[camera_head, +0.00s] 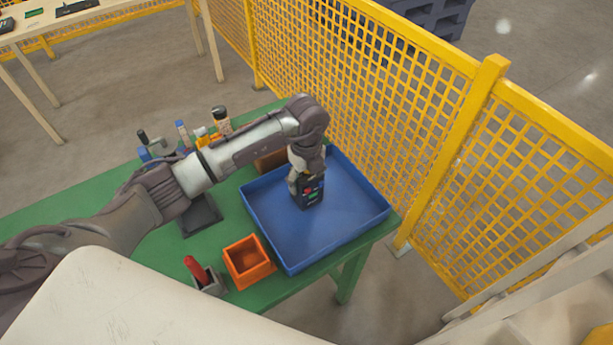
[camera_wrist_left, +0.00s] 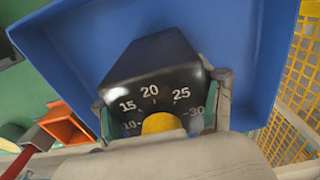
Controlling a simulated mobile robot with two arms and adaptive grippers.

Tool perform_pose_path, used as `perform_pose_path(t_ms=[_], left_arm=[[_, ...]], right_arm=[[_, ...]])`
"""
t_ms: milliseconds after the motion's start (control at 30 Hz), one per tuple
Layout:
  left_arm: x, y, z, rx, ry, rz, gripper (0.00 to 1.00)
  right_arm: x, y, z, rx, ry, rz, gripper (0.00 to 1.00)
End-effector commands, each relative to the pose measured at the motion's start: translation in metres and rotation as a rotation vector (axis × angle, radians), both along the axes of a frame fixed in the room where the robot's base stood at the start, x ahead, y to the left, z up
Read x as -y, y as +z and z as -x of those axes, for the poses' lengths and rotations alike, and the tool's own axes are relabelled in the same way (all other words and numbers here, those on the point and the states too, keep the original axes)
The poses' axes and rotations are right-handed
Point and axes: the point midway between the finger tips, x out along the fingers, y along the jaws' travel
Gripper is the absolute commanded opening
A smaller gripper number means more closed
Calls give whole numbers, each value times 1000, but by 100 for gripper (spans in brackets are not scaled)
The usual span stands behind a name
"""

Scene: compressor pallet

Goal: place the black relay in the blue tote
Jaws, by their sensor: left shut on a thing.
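The black relay (camera_head: 309,192) is held in my left gripper (camera_head: 306,178), over the inside of the blue tote (camera_head: 345,221). In the left wrist view the relay (camera_wrist_left: 152,72) shows a face with white numbers and a yellow knob. The fingers of my left gripper (camera_wrist_left: 160,118) press on its two sides. The blue tote (camera_wrist_left: 75,42) lies behind the relay in that view. I cannot tell whether the relay touches the tote floor. My right gripper does not show.
An orange bin (camera_head: 248,262) and a small grey holder with a red handle (camera_head: 197,270) stand left of the tote on the green table (camera_head: 150,252). Several tools stand at the table's back. A yellow mesh fence (camera_head: 400,110) runs close behind the tote.

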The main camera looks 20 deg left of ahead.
Motion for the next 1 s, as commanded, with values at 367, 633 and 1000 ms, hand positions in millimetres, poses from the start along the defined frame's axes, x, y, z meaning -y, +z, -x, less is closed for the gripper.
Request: perform_pose_path(t_ms=[367,633,1000], left_arm=[[0,-4,0,1,0,0,71],[0,-3,0,1,0,-1,93],[0,13,-1,5,-1,-1,93]], right_arm=[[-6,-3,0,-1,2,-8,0],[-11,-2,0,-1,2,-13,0],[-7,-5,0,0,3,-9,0]])
